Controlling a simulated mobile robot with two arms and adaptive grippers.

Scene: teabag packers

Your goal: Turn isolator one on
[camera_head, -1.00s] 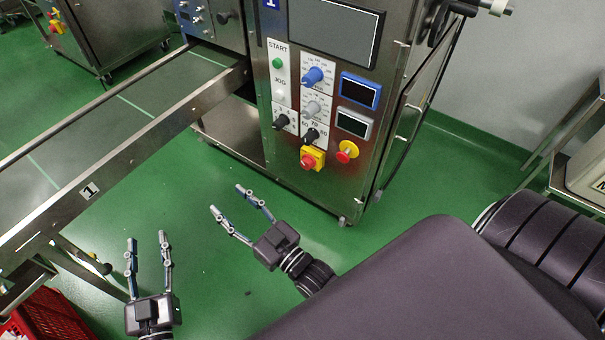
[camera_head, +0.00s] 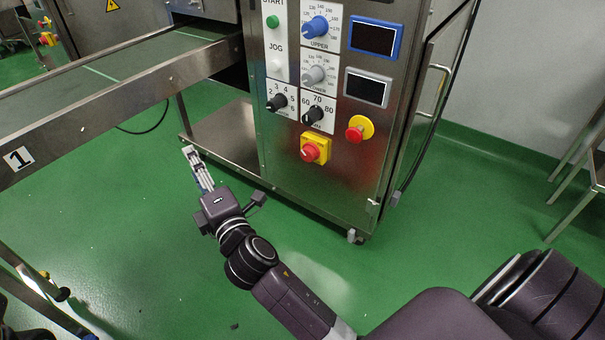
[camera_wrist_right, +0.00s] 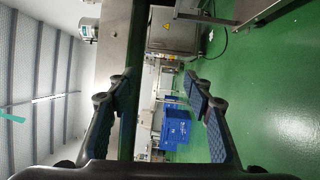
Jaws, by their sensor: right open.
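The isolator, a red rotary knob on a yellow square plate (camera_head: 315,148), is on the lower front of the steel machine panel in the head view. It faces me, below the black dials. My right gripper (camera_head: 189,152) is to the left of it and apart from it, with fingers pointing up and left in the picture. Its fingers overlap in this view. In the right wrist view the two fingers of the right gripper (camera_wrist_right: 160,80) are spread, with nothing between them. The isolator is not seen there. My left gripper is not in view.
A red emergency stop on a yellow disc (camera_head: 359,128) is right of the isolator. A conveyor marked 1 (camera_head: 110,108) juts out at left, near the right gripper. Green floor (camera_head: 130,220) is clear in front. Blue crates (camera_wrist_right: 178,128) show far off in the wrist view.

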